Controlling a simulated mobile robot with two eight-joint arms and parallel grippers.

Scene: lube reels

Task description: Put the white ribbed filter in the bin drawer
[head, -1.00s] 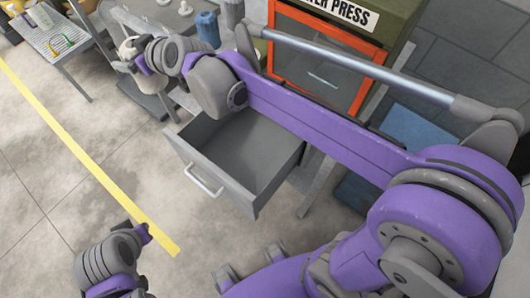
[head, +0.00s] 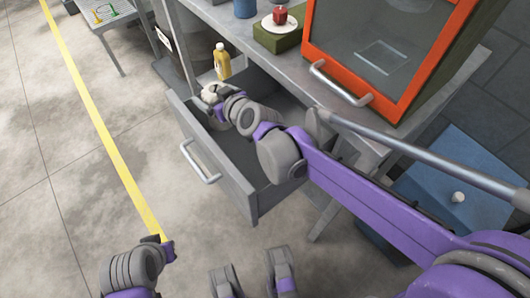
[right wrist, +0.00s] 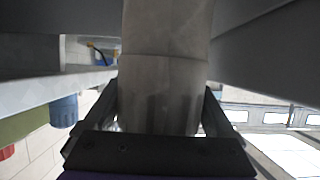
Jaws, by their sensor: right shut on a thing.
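The white ribbed filter (head: 212,93) shows as a pale shape at the end of my right arm, partly hidden by the gripper. In the right wrist view the filter (right wrist: 165,75) is a large pale cylinder between the two fingers. My right gripper (head: 209,98) is shut on it, at the back left of the bin drawer's opening. The bin drawer (head: 236,186) is grey, pulled out, with a bar handle in front. I cannot tell whether the filter touches the drawer. My left gripper (head: 168,250) is low at the left over the floor; its fingers are not clear.
A yellow bottle (head: 222,62) stands behind the drawer. The bench (head: 225,18) above holds a green block (head: 277,38) with a red item and an orange-framed press (head: 385,50). A blue box (head: 455,175) is at the right. Floor left of the drawer is clear.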

